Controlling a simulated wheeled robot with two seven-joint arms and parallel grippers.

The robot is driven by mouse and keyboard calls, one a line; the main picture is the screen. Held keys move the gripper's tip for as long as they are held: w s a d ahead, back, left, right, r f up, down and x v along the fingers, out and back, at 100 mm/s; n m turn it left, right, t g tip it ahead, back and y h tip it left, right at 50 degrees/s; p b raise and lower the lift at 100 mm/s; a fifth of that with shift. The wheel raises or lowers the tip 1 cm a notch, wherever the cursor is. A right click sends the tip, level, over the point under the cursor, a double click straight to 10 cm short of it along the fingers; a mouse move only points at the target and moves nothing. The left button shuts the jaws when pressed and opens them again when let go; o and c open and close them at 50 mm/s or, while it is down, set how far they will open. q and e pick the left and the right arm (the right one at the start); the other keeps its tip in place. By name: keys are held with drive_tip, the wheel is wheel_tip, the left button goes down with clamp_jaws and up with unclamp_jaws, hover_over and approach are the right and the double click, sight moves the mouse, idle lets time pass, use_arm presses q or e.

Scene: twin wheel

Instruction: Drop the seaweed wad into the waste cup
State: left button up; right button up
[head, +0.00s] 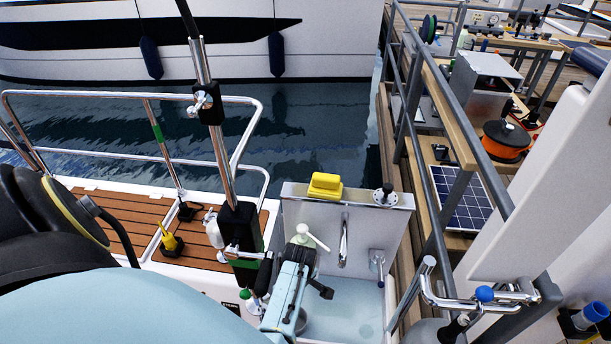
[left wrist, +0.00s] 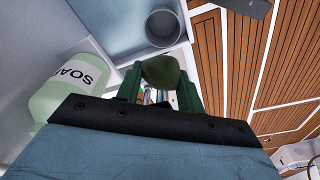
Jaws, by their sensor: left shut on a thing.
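In the left wrist view my left gripper (left wrist: 160,92) has its two green fingers shut on a dark olive-green seaweed wad (left wrist: 163,71). The wad sits between the fingertips and bulges out past them. A round grey cup (left wrist: 163,28), which looks like the waste cup, shows its open mouth just beyond the wad, apart from it in the picture. The height between them cannot be told. In the head view my fingertips and the wad are not clearly visible. My right gripper is not in view.
A pale green soap bottle (left wrist: 68,88) stands close left of my left gripper. Slatted teak deck (left wrist: 230,60) lies to the right. In the head view a yellow sponge (head: 325,185) rests on the sink's back ledge, with a tap (head: 343,243) below and a basin (head: 345,310).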

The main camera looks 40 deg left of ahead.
use_arm(q)
drive_tip(key=shift+r, duration=0.1)
idle(0.3)
drive_tip(key=shift+p, duration=0.35)
wheel_tip(320, 180, down, 12)
drive_tip(key=b, duration=0.9)
drive_tip(key=o, duration=1)
drive_tip(key=r+p, duration=0.1)
drive_tip(key=r, duration=0.3)
drive_tip(key=d+r+p, duration=0.1)
drive_tip(key=r, duration=0.3)
drive_tip(key=r+p, duration=0.1)
drive_tip(key=r, duration=0.4)
drive_tip(key=shift+d+r+p, duration=0.1)
drive_tip(key=shift+d+p, duration=0.2)
